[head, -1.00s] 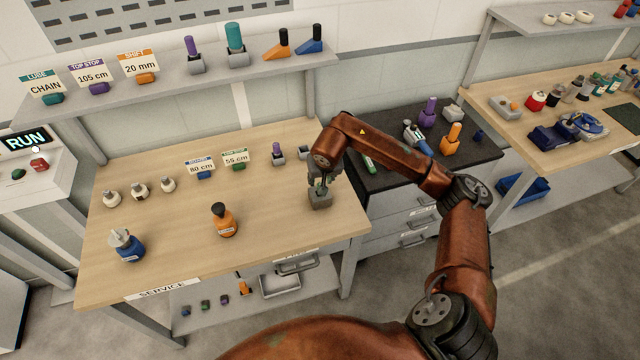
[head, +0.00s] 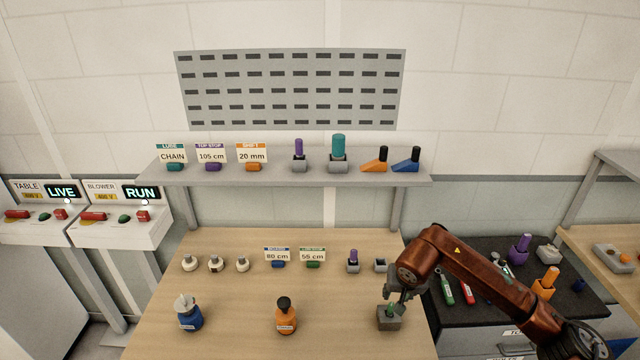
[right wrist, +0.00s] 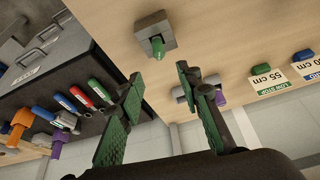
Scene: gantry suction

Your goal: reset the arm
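My right gripper (head: 402,294) is over the right end of the wooden service table (head: 240,340), close to a grey block (head: 390,324) with a green peg in it. In the right wrist view the gripper (right wrist: 160,78) has its two green-padded fingers apart with nothing between them. The grey block (right wrist: 140,30) and its green peg (right wrist: 158,47) sit just beyond the fingertips there, apart from them. My left gripper is not in view.
A blue bottle (head: 190,316) and an orange bottle (head: 286,318) stand on the table. Behind are small white-grey pots, label cards, and a purple-topped holder (head: 353,262). A grey shelf (head: 290,180) runs above. A dark-topped cabinet (head: 480,300) with tools stands right.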

